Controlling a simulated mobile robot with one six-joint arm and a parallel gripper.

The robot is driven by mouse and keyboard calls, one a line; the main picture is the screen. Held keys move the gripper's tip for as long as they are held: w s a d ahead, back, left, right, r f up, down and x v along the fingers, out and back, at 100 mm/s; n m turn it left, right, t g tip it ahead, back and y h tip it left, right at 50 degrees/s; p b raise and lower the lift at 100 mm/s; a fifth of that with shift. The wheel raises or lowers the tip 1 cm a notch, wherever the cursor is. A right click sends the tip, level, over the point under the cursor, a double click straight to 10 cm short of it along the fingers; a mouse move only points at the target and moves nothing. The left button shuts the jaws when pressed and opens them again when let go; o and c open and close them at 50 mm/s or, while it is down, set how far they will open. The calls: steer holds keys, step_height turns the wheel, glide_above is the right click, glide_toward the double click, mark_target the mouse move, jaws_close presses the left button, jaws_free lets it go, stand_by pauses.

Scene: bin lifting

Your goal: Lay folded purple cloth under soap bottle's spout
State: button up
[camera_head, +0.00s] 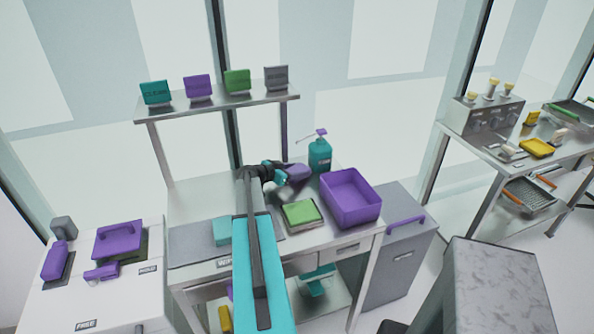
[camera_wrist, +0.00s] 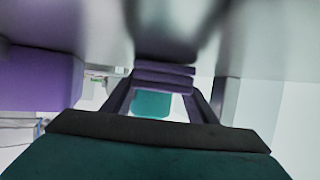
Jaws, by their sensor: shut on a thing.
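The folded purple cloth (camera_head: 297,172) is in my gripper (camera_head: 282,176), at the back of the steel table. In the wrist view the cloth (camera_wrist: 163,77) shows as stacked purple folds between the two dark fingers of my gripper (camera_wrist: 162,88). The teal soap bottle (camera_head: 320,156) stands upright just right of the cloth, with a purple pump head and a thin spout (camera_head: 306,138) pointing left. The cloth is left of the bottle and lower than the spout. I cannot tell whether it touches the table.
A purple bin (camera_head: 350,213) stands right of my gripper. A green sponge-like block on a tray (camera_head: 301,215) lies in front. A teal block (camera_head: 222,232) sits front left. A shelf (camera_head: 220,102) with several coloured signs spans the back. Bare steel table (camera_head: 193,205) shows left of my arm.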

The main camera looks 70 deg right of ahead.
steer(key=shift+f+b, duration=0.15)
steer(key=shift+b, duration=0.15)
steer(key=o, duration=1.1)
steer(key=shift+w+a+r, duration=0.2)
steer(key=shift+a+r, duration=0.05)
steer(key=shift+a, duration=0.25)
steer(key=b+v, duration=0.3)
steer(key=v, duration=0.8)
steer(key=shift+d+r+b, duration=0.1)
steer(key=shift+r+b, duration=0.05)
steer(key=shift+b, duration=0.25)
